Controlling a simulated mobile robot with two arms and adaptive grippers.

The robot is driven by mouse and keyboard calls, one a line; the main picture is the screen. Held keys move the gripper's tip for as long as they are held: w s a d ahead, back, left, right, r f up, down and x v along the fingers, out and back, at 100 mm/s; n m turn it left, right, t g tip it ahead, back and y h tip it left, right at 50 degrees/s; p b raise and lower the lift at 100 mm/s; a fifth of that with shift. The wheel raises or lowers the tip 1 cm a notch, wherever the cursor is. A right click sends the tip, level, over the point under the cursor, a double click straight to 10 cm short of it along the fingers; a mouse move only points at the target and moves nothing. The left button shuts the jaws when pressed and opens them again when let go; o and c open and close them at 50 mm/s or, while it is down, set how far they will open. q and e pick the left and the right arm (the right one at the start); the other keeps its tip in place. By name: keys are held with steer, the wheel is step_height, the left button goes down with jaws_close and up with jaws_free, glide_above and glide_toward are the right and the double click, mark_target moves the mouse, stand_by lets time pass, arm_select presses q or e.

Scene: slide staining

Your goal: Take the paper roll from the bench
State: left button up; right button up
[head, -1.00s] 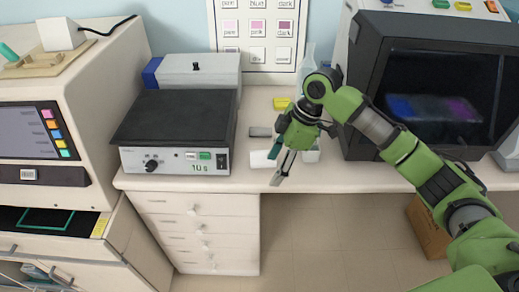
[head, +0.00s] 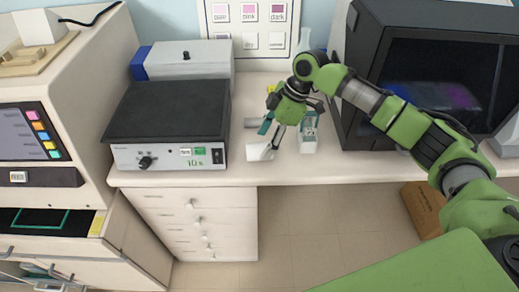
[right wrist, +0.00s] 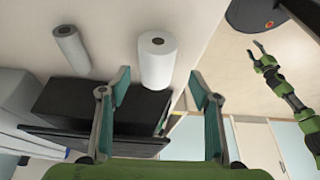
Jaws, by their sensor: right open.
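The white paper roll (head: 257,152) lies on the bench near its front edge, to the right of the hotplate box. It also shows in the right wrist view (right wrist: 158,62), its end with a dark hole facing up in the picture. My right gripper (head: 271,137) is open and empty, just above the roll in the head view. In the right wrist view its two teal fingertips (right wrist: 159,76) are spread, with the roll between and beyond them. My left gripper (right wrist: 257,57) shows only in the right wrist view, at the right, with its fingers apart.
A grey roll (right wrist: 70,48) lies near the white one. A dark-windowed cabinet (head: 362,70) stands further right. Drawers (head: 200,220) are below the bench.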

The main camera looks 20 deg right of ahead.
mark_target(261, 145)
steer(key=x, duration=0.2)
steer(key=p+x, duration=0.1)
steer(key=shift+w+a+f+p, duration=0.2)
steer(key=shift+w+f+p, duration=0.05)
steer(key=shift+f+p, duration=0.05)
steer(key=shift+w+a+f, duration=0.1)
steer(key=shift+a+f, duration=0.05)
steer(key=shift+f, duration=0.35)
arm_select(q)
steer(key=shift+w+r, duration=0.35)
steer(key=shift+r, duration=0.2)
steer(key=shift+w+r, duration=0.3)
steer(key=shift+r, duration=0.2)
arm_select(e)
steer(key=c, duration=1.3)
arm_select(q)
steer(key=shift+s, duration=0.2)
arm_select(e)
steer(key=shift+o, duration=0.2)
arm_select(q)
steer(key=shift+f, duration=0.15)
arm_select(e)
steer(key=shift+r, duration=0.15)
